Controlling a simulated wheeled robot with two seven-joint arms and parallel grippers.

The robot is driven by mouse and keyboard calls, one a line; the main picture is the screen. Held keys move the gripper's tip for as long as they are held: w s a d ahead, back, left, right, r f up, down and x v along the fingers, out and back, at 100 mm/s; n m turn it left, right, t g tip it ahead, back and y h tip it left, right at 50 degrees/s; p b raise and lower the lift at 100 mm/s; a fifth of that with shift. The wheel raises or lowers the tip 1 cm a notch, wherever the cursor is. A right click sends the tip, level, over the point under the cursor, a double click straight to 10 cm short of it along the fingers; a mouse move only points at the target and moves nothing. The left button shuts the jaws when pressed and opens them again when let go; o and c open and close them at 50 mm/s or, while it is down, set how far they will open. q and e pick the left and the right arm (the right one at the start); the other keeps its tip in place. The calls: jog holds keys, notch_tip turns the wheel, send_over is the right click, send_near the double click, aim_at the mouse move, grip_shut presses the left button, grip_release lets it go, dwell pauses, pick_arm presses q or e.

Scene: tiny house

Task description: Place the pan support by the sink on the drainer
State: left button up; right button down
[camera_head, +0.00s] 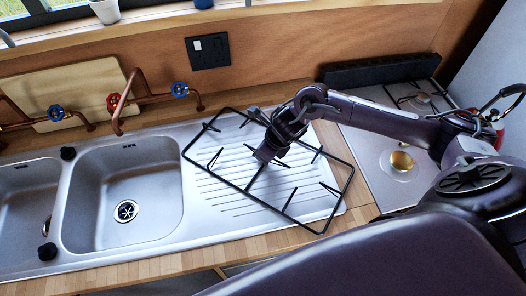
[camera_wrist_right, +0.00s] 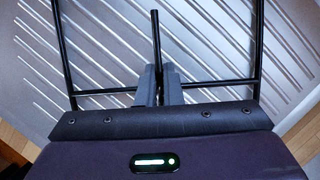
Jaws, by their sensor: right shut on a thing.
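The black wire pan support (camera_head: 334,156) is over the ribbed drainer (camera_head: 222,190), to the right of the sink bowl. It lies slanted across the drainer, and its right end reaches past the drainer's right edge. I cannot tell whether it touches the drainer. My right gripper (camera_head: 266,152) reaches in from the right and is shut on a bar of the pan support near its middle. In the right wrist view the gripper (camera_wrist_right: 160,88) pinches a bar of the pan support (camera_wrist_right: 206,84), with the drainer's ridges (camera_wrist_right: 110,40) behind. My left gripper is not in view.
The steel sink bowl (camera_head: 125,190) lies left of the drainer, with copper taps (camera_head: 120,103) behind it. A cooktop (camera_head: 372,160) with a brass burner stands to the right. A wooden board (camera_head: 80,95) leans at the back wall. A wooden counter edge (camera_head: 150,266) runs along the front.

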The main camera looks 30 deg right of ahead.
aim_at(276, 160)
jog(key=c, duration=1.6)
grip_release()
jog(key=b+v, duration=0.1)
jog(key=v, duration=1.1)
jog(key=shift+b, duration=0.35)
